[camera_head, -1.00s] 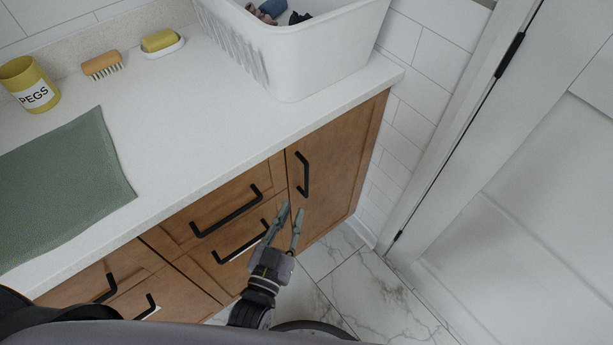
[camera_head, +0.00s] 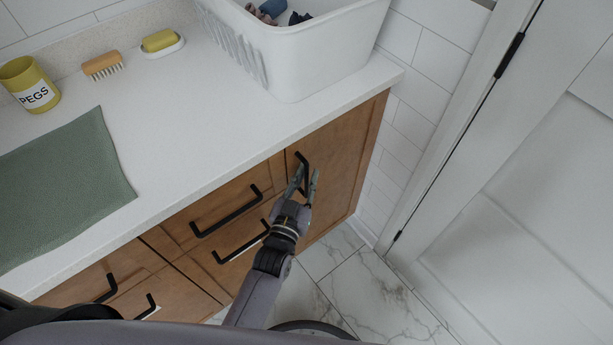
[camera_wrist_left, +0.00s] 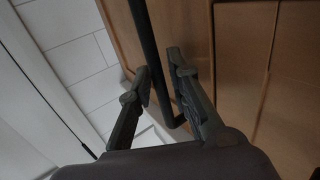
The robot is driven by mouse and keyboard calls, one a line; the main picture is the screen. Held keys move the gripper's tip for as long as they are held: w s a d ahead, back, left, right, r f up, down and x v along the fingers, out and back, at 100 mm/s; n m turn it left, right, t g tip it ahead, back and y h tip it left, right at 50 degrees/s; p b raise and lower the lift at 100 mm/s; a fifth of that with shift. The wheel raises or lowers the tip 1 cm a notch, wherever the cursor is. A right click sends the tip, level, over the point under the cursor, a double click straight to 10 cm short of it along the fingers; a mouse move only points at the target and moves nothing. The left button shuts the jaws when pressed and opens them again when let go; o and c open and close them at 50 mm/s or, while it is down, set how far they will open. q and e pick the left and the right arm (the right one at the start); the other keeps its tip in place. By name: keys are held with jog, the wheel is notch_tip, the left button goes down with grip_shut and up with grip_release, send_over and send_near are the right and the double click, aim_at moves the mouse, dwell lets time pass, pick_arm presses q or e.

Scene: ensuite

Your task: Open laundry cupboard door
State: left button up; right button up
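The laundry cupboard door (camera_head: 338,170) is the wooden door at the right end of the counter, and it is shut. Its black bar handle (camera_head: 303,160) stands upright near the door's left edge. My left gripper (camera_head: 304,176) is open at the handle's lower part. In the left wrist view the handle (camera_wrist_left: 147,45) runs down between the two spread fingers of the gripper (camera_wrist_left: 160,82), with a gap showing on at least one side. The cupboard door (camera_wrist_left: 186,30) fills the area behind it. My right gripper is not in view.
Drawers with black handles (camera_head: 228,212) lie left of the door. A white basket (camera_head: 300,50) with clothes stands on the counter (camera_head: 180,110) above it. A white room door (camera_head: 530,190) is at the right. Marble floor (camera_head: 365,290) is clear in front.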

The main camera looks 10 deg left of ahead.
pick_arm(q)
grip_shut()
jog(key=shift+s+d, duration=0.1)
jog(key=shift+s, duration=0.05)
dwell(0.5)
